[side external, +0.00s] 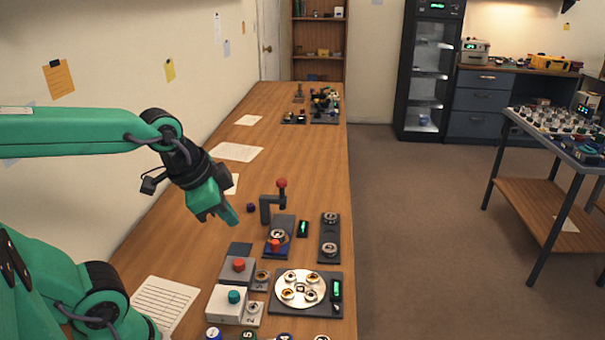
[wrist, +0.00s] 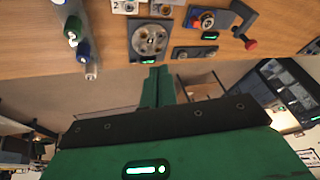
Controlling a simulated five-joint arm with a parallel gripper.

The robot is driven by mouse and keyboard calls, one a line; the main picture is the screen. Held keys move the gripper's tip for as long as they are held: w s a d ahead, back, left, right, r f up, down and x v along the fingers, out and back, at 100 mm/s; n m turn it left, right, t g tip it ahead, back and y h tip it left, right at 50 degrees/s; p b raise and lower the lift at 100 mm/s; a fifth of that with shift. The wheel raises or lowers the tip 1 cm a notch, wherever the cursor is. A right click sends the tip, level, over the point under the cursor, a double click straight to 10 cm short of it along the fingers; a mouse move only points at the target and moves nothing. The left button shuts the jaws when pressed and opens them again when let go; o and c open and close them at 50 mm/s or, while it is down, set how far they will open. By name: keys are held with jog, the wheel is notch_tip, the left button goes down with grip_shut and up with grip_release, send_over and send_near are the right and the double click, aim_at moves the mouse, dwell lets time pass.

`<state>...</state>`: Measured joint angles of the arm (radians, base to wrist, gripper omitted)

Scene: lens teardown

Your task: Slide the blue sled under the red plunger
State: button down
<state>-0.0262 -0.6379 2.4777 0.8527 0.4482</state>
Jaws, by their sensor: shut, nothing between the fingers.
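The blue sled (side external: 268,250) sits on a dark base (side external: 286,221) on the bench, with a metal ring (side external: 278,236) and a small red knob (side external: 275,244) on it. The red plunger (side external: 282,184) stands raised on a black bracket (side external: 266,209) at the base's far end. The sled shows toward the near end, apart from the plunger in the picture. In the wrist view the sled (wrist: 196,24) and plunger (wrist: 250,44) are at the upper right. My gripper (side external: 234,220) is shut and empty, in the air left of the base; its green fingers (wrist: 158,72) show in the wrist view.
A round plate of rings (side external: 299,289) and boxes with a red button (side external: 239,265) and a teal button (side external: 234,297) stand nearer. A dark two-ring strip (side external: 329,238) and a small green display (side external: 303,228) lie right of the base. Bench beyond is mostly clear.

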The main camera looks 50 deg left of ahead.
aim_at(277, 239)
jog(key=w+a+f+m+g, duration=0.1)
jog(key=w+f+m, duration=0.3)
jog(key=m, duration=0.8)
jog(key=w+a+f+m+g, duration=0.1)
jog(key=w+a+f+m, duration=0.2)
jog(key=f+m, duration=0.4)
jog(key=w+m, duration=0.1)
jog(key=m, duration=0.5)
jog(key=shift+a+g, duration=0.3)
jog(key=shift+a, duration=0.1)
jog(key=shift+a+x, duration=0.15)
jog(key=shift+x, duration=1.4)
jog(key=shift+a+x, duration=0.15)
jog(key=shift+x, duration=1.45)
jog(key=shift+a+x, duration=0.15)
jog(key=shift+x, duration=1.4)
jog(key=shift+w+a+f, duration=0.15)
jog(key=shift+f, duration=0.1)
jog(key=shift+w+a, duration=0.45)
jog(key=shift+w, duration=0.35)
jog(key=shift+w+a, duration=0.45)
jog(key=shift+w, duration=0.35)
